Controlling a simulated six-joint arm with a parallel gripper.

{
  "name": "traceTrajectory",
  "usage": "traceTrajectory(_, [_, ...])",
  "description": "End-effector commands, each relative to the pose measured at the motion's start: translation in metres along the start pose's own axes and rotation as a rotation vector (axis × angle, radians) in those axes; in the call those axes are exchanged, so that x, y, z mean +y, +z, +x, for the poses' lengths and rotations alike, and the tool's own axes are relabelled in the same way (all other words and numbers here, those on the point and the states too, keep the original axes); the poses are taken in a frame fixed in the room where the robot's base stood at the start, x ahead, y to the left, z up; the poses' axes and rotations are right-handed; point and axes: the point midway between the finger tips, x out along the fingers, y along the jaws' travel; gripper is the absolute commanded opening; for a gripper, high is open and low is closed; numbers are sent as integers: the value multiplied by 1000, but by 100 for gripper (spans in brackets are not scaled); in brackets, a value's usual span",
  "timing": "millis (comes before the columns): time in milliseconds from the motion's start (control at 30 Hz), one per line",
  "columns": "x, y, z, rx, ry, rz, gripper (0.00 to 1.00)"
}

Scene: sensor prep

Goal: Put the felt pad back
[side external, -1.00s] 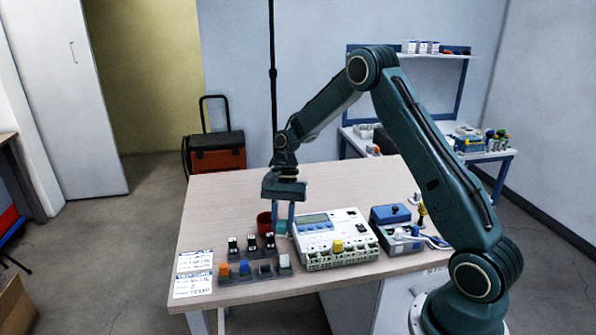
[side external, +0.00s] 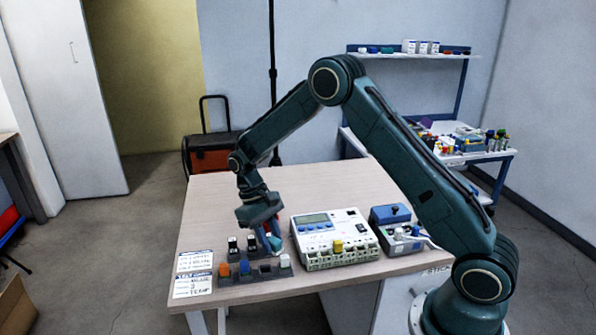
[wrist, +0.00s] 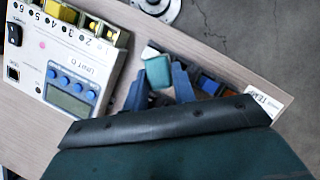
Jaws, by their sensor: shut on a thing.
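My gripper (side external: 271,243) is shut on a small teal block, which looks like the felt pad (wrist: 158,72). In the wrist view the block sits between the two blue fingers (wrist: 157,84). In the side view the gripper is tilted and hangs low over the right part of a grey rack (side external: 230,281) with blocks in it. An orange block (side external: 224,270), a blue block (side external: 244,267) and a white block (side external: 285,261) stand in its front row. I cannot tell whether the pad touches the rack. The fingers hide part of the rack.
A white meter box (side external: 335,238) with a display stands just right of the gripper. A blue-lidded box (side external: 390,215) is further right. The back of the table (side external: 300,182) is clear.

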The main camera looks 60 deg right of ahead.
Motion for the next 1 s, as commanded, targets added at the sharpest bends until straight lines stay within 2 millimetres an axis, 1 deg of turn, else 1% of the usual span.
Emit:
traceTrajectory(233, [-8,-6,-3,1,78,-188,5])
traceTrajectory(500, [-12,-16,-8,1,161,-387,5])
traceTrajectory(1000, [-15,-38,-19,1,302,-728,5])
